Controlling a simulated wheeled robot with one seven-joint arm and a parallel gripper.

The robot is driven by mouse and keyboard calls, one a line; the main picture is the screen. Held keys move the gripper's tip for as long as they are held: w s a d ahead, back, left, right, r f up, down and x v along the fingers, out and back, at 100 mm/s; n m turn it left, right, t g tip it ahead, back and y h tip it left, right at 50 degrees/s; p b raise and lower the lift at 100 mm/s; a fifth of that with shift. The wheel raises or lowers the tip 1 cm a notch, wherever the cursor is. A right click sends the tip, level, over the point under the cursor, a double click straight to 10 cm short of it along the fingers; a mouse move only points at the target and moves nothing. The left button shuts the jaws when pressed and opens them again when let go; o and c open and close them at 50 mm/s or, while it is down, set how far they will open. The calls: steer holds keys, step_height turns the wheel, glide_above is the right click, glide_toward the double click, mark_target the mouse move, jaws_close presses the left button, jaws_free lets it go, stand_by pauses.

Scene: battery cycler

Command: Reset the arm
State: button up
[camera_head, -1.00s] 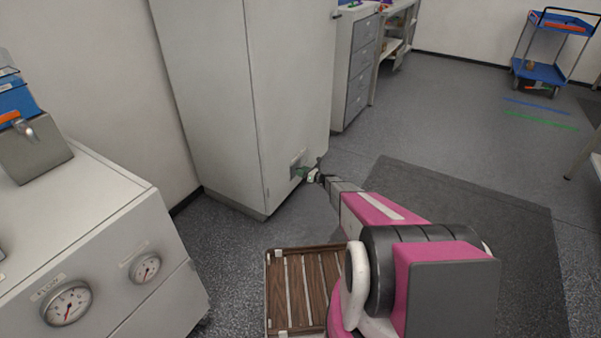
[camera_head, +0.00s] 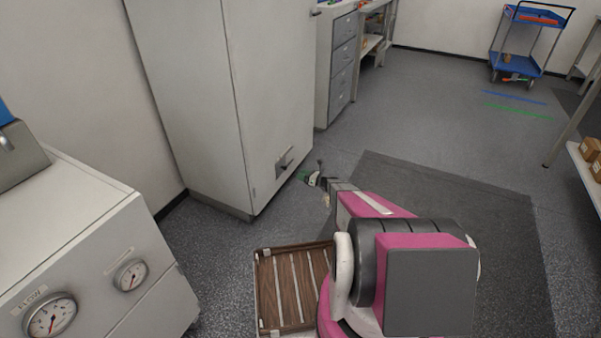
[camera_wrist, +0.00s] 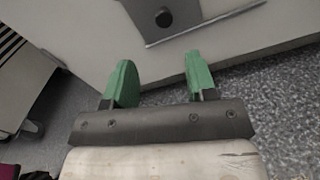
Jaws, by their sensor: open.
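My pink and grey arm (camera_head: 375,205) reaches forward from the lower right in the head view. My gripper (camera_head: 308,177) is at its far end, low in front of the tall white cabinet (camera_head: 185,100) and apart from it. In the wrist view my gripper (camera_wrist: 160,80) shows two green fingers spread apart with nothing between them. Beyond the fingers is a grey plate with a dark round knob (camera_wrist: 163,18) on the cabinet's lower face. The same plate shows in the head view (camera_head: 285,163).
A white cabinet with dial gauges (camera_head: 50,315) stands at the left. A slatted wooden deck (camera_head: 292,288) lies beside my arm. Drawers (camera_head: 343,60) stand behind the tall cabinet. A blue cart (camera_head: 520,65) is far back right, and a shelf with boxes (camera_head: 590,150) is at the right. Open floor lies between.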

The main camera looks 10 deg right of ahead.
steer(key=shift+r, duration=0.1)
steer(key=s+a+r+n+g+h, duration=0.2)
steer(key=s+a+r+n+g, duration=0.2)
steer(key=s+r+n, duration=0.5)
steer(key=s+a+r+n+g+h, duration=0.2)
steer(key=s+a+r+n+g, duration=0.3)
steer(key=s, duration=0.5)
steer(key=s+d+r+n+h, duration=0.3)
steer(key=s+r+n+h, duration=0.2)
steer(key=s, duration=0.7)
steer(key=s+d+r+n+g+h, duration=0.1)
steer(key=s+d+r+n+h, duration=0.2)
steer(key=s+r+n, duration=0.6)
steer(key=s+r+h, duration=0.2)
steer(key=s+r, duration=0.1)
steer(key=shift+s+g+h, duration=0.15)
steer(key=shift+g+h, duration=0.15)
